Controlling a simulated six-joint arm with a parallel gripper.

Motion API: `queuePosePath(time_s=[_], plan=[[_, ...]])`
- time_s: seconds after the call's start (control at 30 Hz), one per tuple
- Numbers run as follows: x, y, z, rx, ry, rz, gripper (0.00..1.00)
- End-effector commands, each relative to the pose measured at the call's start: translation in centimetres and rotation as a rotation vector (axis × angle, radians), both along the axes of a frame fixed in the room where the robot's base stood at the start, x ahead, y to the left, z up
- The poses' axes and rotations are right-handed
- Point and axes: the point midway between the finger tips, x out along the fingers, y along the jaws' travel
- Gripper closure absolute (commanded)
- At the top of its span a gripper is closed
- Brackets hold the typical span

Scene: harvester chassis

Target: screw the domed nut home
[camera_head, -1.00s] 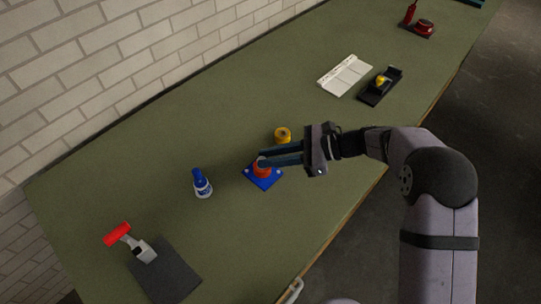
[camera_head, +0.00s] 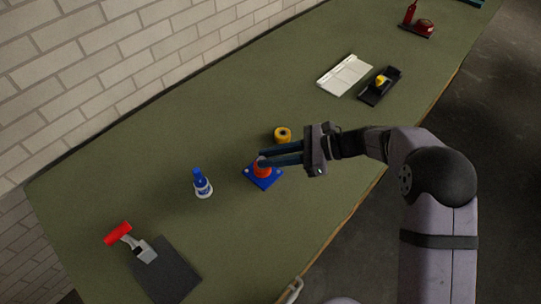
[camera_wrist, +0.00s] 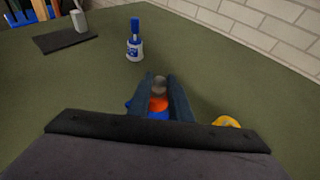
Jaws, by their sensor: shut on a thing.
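The domed nut (camera_wrist: 159,84) is a small grey rounded piece between my fingertips in the wrist view. In the head view it is mostly hidden by the fingers. My gripper (camera_head: 264,160) comes in from the right with its blue-grey fingers shut on the nut; the fingers also show in the wrist view (camera_wrist: 159,90). Directly below is an orange-red round part (camera_head: 262,170) on a blue square base plate (camera_head: 263,180) lying on the bench. The thread under the nut is hidden, so I cannot tell how far down the nut sits.
A yellow roll (camera_head: 283,134) stands close behind my fingers. A blue-and-white bottle (camera_head: 202,185) stands left of the plate. A red-handled tool (camera_head: 130,240) and dark mat (camera_head: 168,272) lie front left. A white tray (camera_head: 345,75) and black holder (camera_head: 380,87) lie farther back.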

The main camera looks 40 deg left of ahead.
Motion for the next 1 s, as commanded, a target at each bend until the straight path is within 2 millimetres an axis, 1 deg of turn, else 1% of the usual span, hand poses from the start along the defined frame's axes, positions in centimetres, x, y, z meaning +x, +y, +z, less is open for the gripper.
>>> queuePosePath(time_s=[0.27,0.67,0.97,1.0], plan=[[0.01,0.01,-0.05,0.0,0.0,0.0,1.0],[0.01,0.01,-0.78,0.001,-0.001,-0.001,1.0],[0.0,0.01,-0.82,0.0,0.0,0.0,1.0],[0.0,0.01,-0.82,0.0,0.0,0.0,0.72]])
